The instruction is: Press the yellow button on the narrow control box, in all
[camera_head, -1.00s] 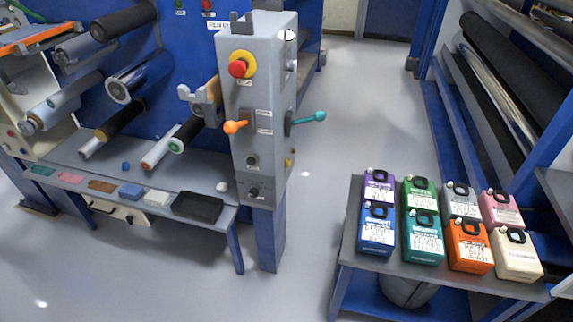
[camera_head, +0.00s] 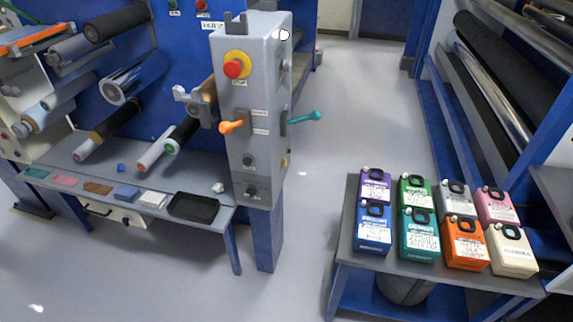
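The narrow control box (camera_head: 238,95) is a tall grey box on a blue post, left of the picture's middle. Its front carries a red mushroom button on a yellow collar (camera_head: 236,66), an orange lever (camera_head: 232,127) and two dark knobs low down. Its right side carries a teal lever (camera_head: 304,117) and a small yellow button (camera_head: 285,162), low and near the back edge. Neither of my grippers shows in this view.
A machine with several rollers and a grey shelf (camera_head: 100,166) stands left of the box. A low table (camera_head: 350,225) with several coloured jugs stands at the right, before a roll rack (camera_head: 465,125). Clear floor (camera_head: 365,100) lies between box and rack.

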